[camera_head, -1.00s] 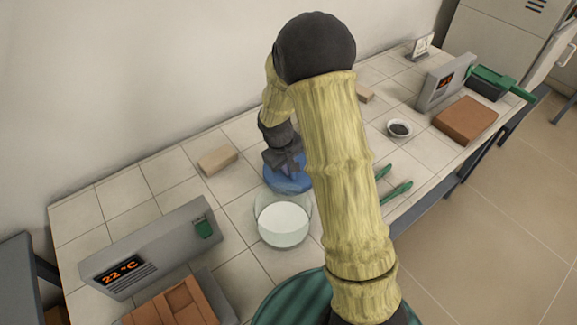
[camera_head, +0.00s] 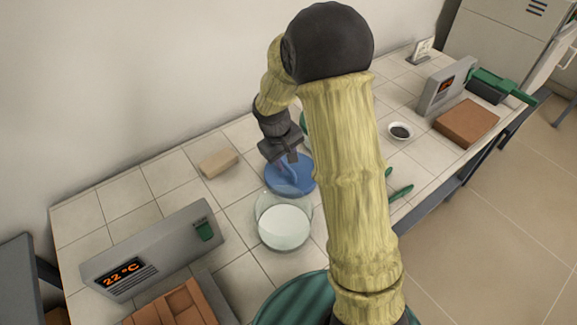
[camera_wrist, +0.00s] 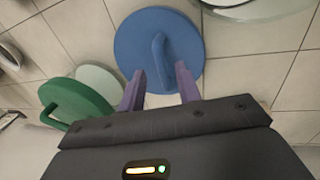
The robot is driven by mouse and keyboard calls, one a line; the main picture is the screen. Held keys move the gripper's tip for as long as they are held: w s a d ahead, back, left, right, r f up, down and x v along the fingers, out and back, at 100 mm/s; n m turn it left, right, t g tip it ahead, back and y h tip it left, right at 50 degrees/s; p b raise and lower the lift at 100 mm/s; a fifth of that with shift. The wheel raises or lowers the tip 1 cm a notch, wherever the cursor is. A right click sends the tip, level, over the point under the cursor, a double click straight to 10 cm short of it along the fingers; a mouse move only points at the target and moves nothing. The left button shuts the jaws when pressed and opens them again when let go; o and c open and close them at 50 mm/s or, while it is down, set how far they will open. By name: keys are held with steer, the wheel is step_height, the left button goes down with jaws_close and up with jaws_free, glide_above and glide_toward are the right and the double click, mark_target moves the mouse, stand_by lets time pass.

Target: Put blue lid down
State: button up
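The blue lid (camera_head: 290,181), a flat disc with a raised handle, lies on the tiled bench just behind the glass dish with white contents (camera_head: 284,226). My gripper (camera_head: 284,160) is just above the lid. In the wrist view the lid (camera_wrist: 140,40) shows from above, and my gripper (camera_wrist: 160,82) has its two purple fingers well apart. The lid's handle (camera_wrist: 164,62) lies between and beyond the fingertips, closer to the right one; the fingers are not clamped on it. The dish's edge shows at the top right of the wrist view.
A green lid (camera_wrist: 72,100) lies by a pale disc in the wrist view. A beige block (camera_head: 218,163) is left of the gripper. A 22 °C display unit (camera_head: 150,250) stands front left. Green tongs (camera_head: 400,192), a small dark-filled bowl (camera_head: 400,131) and a brown slab (camera_head: 466,120) are right.

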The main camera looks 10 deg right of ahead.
steer(key=v, duration=0.7)
stand_by(0.3)
steer(key=s+d+m+t+y, duration=0.1)
steer(key=s+d+m+y, duration=0.1)
steer(key=s, duration=1.4)
steer(key=shift+d+m+t, duration=0.3)
steer(key=shift+d+m, duration=0.3)
steer(key=shift+m, duration=0.6)
